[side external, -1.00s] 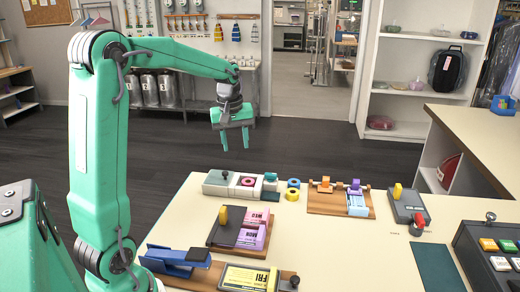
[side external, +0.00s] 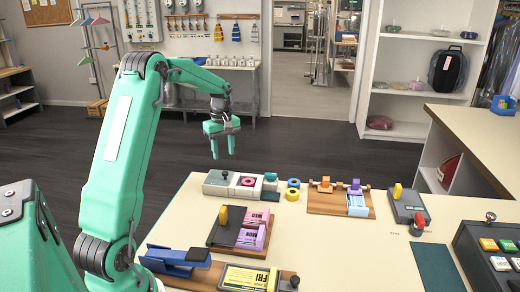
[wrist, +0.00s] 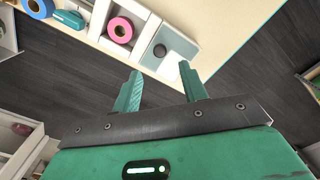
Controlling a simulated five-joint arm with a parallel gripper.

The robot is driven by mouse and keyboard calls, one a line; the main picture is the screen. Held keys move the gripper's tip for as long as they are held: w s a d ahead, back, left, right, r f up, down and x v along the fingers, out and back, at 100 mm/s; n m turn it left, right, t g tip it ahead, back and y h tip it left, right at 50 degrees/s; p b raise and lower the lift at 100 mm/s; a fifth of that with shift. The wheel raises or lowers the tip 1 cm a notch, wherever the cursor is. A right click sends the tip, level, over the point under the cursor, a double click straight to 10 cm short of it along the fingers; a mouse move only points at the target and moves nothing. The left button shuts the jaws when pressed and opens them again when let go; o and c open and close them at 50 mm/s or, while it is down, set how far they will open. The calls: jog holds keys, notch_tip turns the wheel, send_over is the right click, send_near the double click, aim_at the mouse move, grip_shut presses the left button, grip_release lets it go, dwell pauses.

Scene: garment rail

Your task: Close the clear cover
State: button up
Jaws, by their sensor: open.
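A low white case (side external: 236,192) sits at the table's far left edge. A pink ring (side external: 248,182) lies uncovered in its middle compartment and shows in the wrist view (wrist: 120,30). What looks like the clear cover (side external: 214,182), a flat greyish see-through panel with a dark knob (side external: 223,174), is at the case's left end, beside the ring. In the wrist view the panel (wrist: 178,47) and knob (wrist: 160,50) are just beyond my fingertips. My gripper (side external: 223,151) is open and empty, apart from the case. Its two fingers show in the wrist view (wrist: 160,76).
A teal piece (side external: 270,177) is at the case's right end, with yellow and blue rings (side external: 293,189) beside it. A wooden rack (side external: 340,202), a dark board with pink blocks (side external: 236,230) and a blue stapler-like tool (side external: 175,259) are on the table.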

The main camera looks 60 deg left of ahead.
aim_at(219, 174)
jog(key=shift+f, duration=3.8)
grip_shut()
